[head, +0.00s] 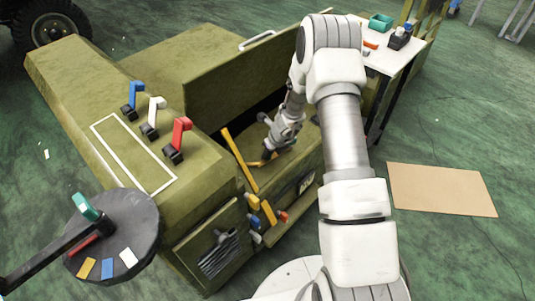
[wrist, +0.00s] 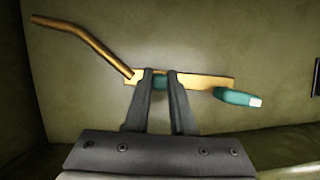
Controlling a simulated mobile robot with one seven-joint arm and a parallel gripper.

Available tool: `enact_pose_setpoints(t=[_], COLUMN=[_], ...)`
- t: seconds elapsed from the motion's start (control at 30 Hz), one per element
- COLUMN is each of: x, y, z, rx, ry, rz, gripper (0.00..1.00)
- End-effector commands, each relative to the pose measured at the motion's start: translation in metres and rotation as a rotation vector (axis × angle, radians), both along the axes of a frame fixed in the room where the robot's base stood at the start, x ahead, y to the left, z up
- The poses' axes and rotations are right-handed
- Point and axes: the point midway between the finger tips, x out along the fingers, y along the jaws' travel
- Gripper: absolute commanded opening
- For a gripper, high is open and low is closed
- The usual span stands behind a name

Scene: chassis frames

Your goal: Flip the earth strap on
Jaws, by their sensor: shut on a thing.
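In the wrist view, a flat copper-orange bar (wrist: 205,82) lies against the olive panel. I take it to be the earth strap. A bent copper rod (wrist: 82,38) runs from its left end to the upper left. A teal grip (wrist: 160,82) sits at the bar's middle, between the fingers of my gripper (wrist: 161,76), which is shut on it. A second teal piece with a pale tip (wrist: 236,97) lies at the bar's right end. In the head view my gripper (head: 268,152) reaches into the open compartment, where part of the orange strap (head: 258,164) shows beneath it.
The olive chassis (head: 90,90) has blue, white and red levers (head: 180,138) on top. A raised panel (head: 245,75) stands behind the compartment, and a yellow bar (head: 240,160) leans across its front. A round dark disc (head: 115,235) stands at lower left. A white table (head: 400,55) is at right.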

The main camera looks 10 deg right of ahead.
Motion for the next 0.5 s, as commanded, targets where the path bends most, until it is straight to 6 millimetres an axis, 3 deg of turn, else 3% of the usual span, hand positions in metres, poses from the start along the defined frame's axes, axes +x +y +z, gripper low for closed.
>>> enact_pose_setpoints(t=[0.5], x=[-0.0013], y=[-0.0015], z=[-0.0001], rx=[-0.001], ry=[0.001], rz=[-0.1], gripper=[0.0])
